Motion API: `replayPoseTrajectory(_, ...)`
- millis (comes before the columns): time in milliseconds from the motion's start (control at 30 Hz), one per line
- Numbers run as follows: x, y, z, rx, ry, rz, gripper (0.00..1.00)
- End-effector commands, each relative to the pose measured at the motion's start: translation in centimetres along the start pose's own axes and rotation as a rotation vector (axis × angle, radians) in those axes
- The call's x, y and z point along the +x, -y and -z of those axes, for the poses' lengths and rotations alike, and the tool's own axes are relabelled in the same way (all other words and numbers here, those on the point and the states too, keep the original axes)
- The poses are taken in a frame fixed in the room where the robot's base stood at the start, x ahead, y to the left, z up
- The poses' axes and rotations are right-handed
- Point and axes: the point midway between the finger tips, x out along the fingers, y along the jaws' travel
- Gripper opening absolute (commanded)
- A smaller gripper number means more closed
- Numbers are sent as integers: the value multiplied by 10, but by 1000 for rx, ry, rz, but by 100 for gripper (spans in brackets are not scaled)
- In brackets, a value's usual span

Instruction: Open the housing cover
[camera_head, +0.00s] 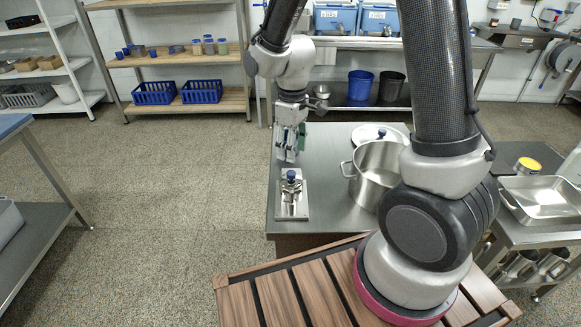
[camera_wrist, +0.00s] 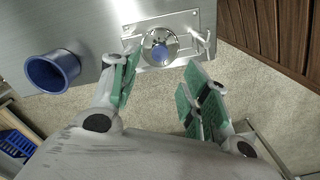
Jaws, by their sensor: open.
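The colloid mill (camera_head: 292,200) is a small metal device on a flat plate at the left front of the steel table. A blue knob (camera_head: 291,175) tops it. In the wrist view its round, shiny metal top (camera_wrist: 160,47) shows from above, with the blue knob in the middle and a metal clasp-like part at its right. I cannot tell which piece is the housing cover. My gripper (camera_head: 289,156) hangs behind the mill in the head view. In the wrist view its green-padded fingers (camera_wrist: 158,78) are spread, empty and apart from the mill.
A blue cup (camera_wrist: 52,73) stands on the table left of the mill in the wrist view. A large steel pot (camera_head: 368,180) and a white plate (camera_head: 372,134) are to the right. A side table with a steel tray (camera_head: 540,200) stands further right. Floor left of the table is clear.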

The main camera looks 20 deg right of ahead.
Motion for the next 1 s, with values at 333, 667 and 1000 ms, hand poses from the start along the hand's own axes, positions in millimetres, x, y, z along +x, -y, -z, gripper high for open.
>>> replayPoseTrajectory(333, 44, 0, -1, -18, 4, 2, 46)
replayPoseTrajectory(667, 77, 0, 0, -17, 1, 0, 46)
replayPoseTrajectory(1000, 78, 0, 0, -16, -1, -1, 28)
